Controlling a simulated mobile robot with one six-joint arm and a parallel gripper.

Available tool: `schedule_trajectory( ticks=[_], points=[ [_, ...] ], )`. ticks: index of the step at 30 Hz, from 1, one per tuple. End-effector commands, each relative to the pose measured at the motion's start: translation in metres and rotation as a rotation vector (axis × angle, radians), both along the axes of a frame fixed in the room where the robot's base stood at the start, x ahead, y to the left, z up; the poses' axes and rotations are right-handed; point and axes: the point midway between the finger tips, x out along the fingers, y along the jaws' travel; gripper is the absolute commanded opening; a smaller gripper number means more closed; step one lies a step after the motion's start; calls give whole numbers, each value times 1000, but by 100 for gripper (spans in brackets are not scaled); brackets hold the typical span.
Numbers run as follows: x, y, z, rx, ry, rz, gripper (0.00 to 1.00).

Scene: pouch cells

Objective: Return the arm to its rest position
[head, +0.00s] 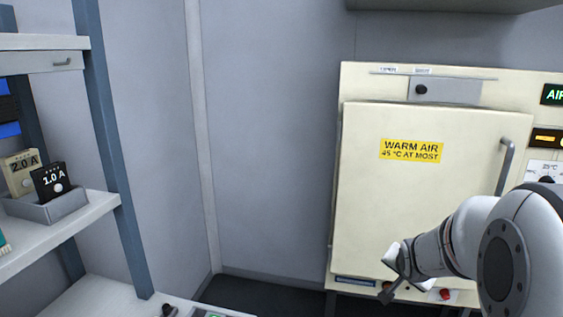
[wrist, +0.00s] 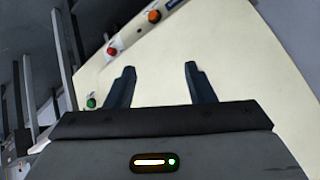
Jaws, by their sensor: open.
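My arm enters the head view from the right, in front of the cream warm-air cabinet (head: 350,220). My gripper (head: 386,292) is at the arm's end, low near the cabinet's bottom edge, and is small and partly turned away there. In the wrist view my gripper (wrist: 160,72) shows two dark fingers apart with nothing between them. Behind the fingers is a cream panel (wrist: 240,60), with a red button (wrist: 112,51), an orange button (wrist: 154,16) and a green button (wrist: 91,102) along its edge.
A shelf rack (head: 100,205) stands at the left. Its tray (head: 62,208) holds blocks marked 2.0 A (head: 20,172) and 1.0 A (head: 50,182). The cabinet door has a bar handle (head: 506,165) and a yellow label (head: 411,150). Open room lies between rack and cabinet.

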Motion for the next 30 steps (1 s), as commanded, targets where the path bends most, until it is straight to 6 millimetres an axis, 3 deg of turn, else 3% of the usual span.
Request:
schedule_trajectory(
  ticks=[1,6,12,15,19,30],
  points=[
    [-20,22,26,-29,56,67,49],
    [-98,80,64,-107,275,319,49],
    [-183,127,89,-149,462,611,49],
    [-209,139,94,-155,515,707,49],
    [-225,145,95,-157,546,764,49],
    [-225,145,95,-157,546,764,49]
  ],
)
